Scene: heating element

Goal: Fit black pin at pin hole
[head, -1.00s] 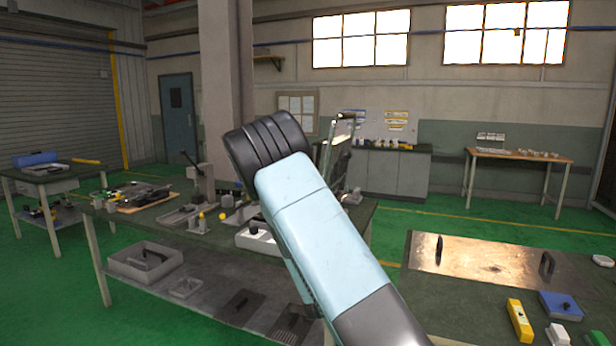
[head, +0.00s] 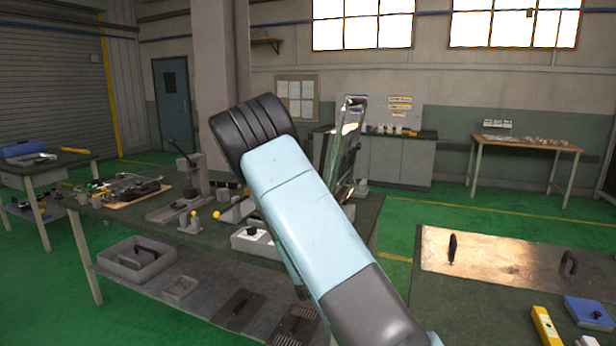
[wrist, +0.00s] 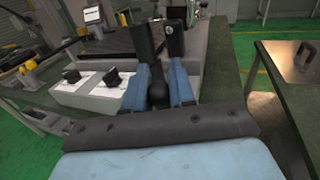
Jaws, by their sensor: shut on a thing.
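My gripper (wrist: 160,45) shows in the wrist view with two blue fingers with black tips. It is shut on a dark, round-ended piece between the fingers, which looks like the black pin (wrist: 157,92). Much of the pin is hidden between the fingers. In the head view my own arm hides the gripper and the pin. A pale box with black knobs (wrist: 90,88) stands left of the gripper in the wrist view. It also shows on the green-topped workbench in the head view (head: 252,243). I cannot make out the pin hole.
The workbench (head: 345,215) carries a lever press (head: 192,172) and small fixtures, with a grey bin (head: 136,262) on its lower shelf. A second table at right holds a metal plate (head: 505,262) with handles, and a yellow block (head: 546,326). Green floor lies between them.

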